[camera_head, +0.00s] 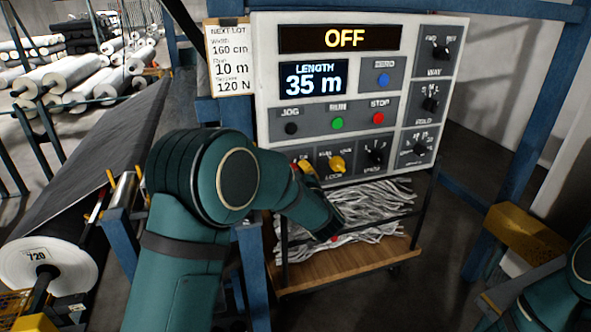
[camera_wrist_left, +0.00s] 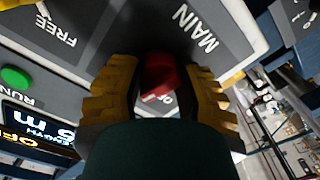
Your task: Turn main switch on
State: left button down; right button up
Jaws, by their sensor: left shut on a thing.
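The control panel (camera_head: 262,60) carries a lit display (camera_head: 340,38) reading OFF. The red main switch (camera_wrist_left: 160,75) sits between my left gripper's ridged yellow fingers in the left wrist view, beside the printed word MAIN. My left gripper (camera_wrist_left: 162,88) is shut on this red knob. In the head view my left gripper (camera_head: 305,167) is at the panel's lower left corner, and my arm hides most of the switch and its label.
A yellow knob (camera_head: 337,163) marked LOCK is just right of my left gripper. Red (camera_head: 378,118), green (camera_head: 337,124) and blue (camera_head: 383,79) buttons are above. Below the panel, a wooden cart (camera_head: 345,263) holds grey strips.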

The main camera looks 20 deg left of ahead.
pick_arm(q)
jog(key=m+p, duration=0.3)
jog(key=m, duration=0.3)
jog(key=shift+m+p, duration=0.3)
dwell(0.4)
jog(key=c, duration=0.5)
grip_release()
jog(key=shift+d, duration=0.1)
jog(key=v, duration=1.2)
